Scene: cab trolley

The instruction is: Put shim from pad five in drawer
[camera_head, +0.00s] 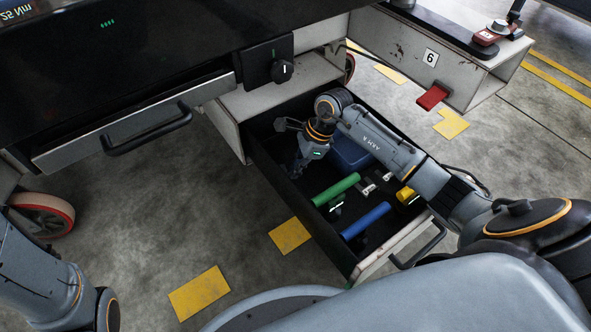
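The open drawer (333,247) extends out from the trolley, dark inside, with a pale front and a black handle. My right arm reaches over it from the right. My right gripper (295,160) is at the back left of the drawer, pointing down. Its fingers are dark and blurred against the black interior, so whether they are open or shut, or hold anything, does not show. I cannot make out a shim or a pad marked five. My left arm shows at the lower left, but its gripper is out of view.
The drawer holds a green-handled tool (337,188), a blue-handled tool (367,220), a yellow item (406,195) and a blue bin (348,152). A panel marked 6 (430,57) with a red tab (433,96) stands behind. Another drawer handle (147,133) juts out at left.

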